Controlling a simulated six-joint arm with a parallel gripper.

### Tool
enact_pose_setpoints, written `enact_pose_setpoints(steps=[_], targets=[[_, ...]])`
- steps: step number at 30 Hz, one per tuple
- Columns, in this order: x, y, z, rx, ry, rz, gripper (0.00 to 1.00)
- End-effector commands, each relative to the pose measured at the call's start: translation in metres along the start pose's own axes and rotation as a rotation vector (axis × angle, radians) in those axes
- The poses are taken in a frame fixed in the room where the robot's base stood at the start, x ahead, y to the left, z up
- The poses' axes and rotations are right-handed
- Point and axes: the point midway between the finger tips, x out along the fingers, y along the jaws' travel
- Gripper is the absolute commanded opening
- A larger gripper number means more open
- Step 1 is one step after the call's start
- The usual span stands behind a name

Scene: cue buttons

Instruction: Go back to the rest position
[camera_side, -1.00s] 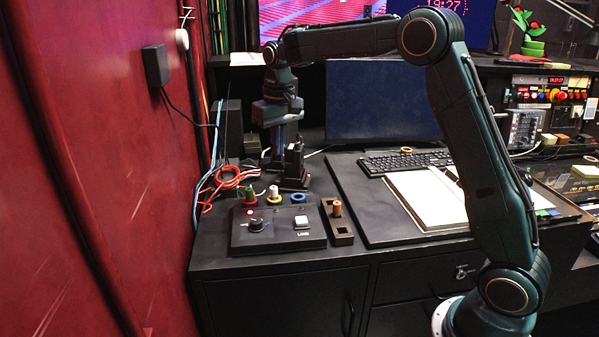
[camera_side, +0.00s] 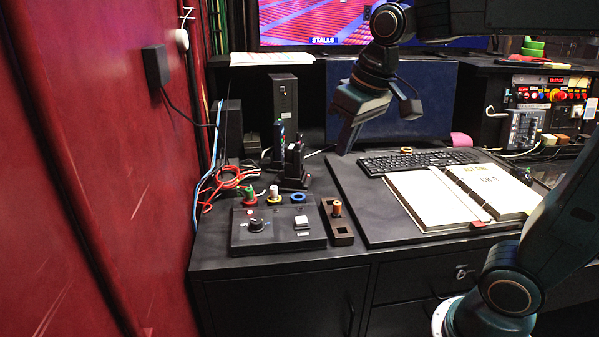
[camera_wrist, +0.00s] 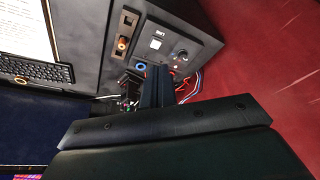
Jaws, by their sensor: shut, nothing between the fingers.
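My gripper (camera_side: 345,148) is shut and empty. In the side view it hangs in the air, fingers down, in front of the dark monitor and left of the keyboard. In the wrist view its shut fingers (camera_wrist: 157,80) point toward the cue box. The black cue box (camera_side: 255,242) sits on the desk with a knob (camera_side: 256,225) and a white button (camera_side: 301,221). A green peg (camera_side: 249,195), a pale peg (camera_side: 274,193) and a blue ring (camera_side: 298,197) are at its back edge. My gripper is well above and behind the box, touching nothing visible.
A narrow tray (camera_side: 343,240) with an orange-brown peg (camera_side: 336,208) is right of the box. Black radios (camera_side: 294,165) stand behind it. A keyboard (camera_side: 420,160) and open binder (camera_side: 440,200) lie to the right. The red wall (camera_side: 100,200) is at left.

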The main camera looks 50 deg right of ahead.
Motion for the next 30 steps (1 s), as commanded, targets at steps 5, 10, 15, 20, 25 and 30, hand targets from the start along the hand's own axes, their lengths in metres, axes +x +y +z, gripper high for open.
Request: enact_pose_setpoints(steps=[5, 10, 15, 20, 25, 30], targets=[[-0.007, -0.003, 0.041, -0.026, 0.051, -0.007, 0.00], [-0.007, -0.004, 0.078, -0.049, 0.096, -0.014, 0.00], [-0.002, -0.005, 0.110, -0.069, 0.137, -0.020, 0.00], [0.004, -0.005, 0.130, -0.081, 0.161, -0.023, 0.00], [0.007, -0.005, 0.138, -0.087, 0.170, -0.025, 0.00], [0.007, -0.005, 0.138, -0.087, 0.170, -0.025, 0.00]])
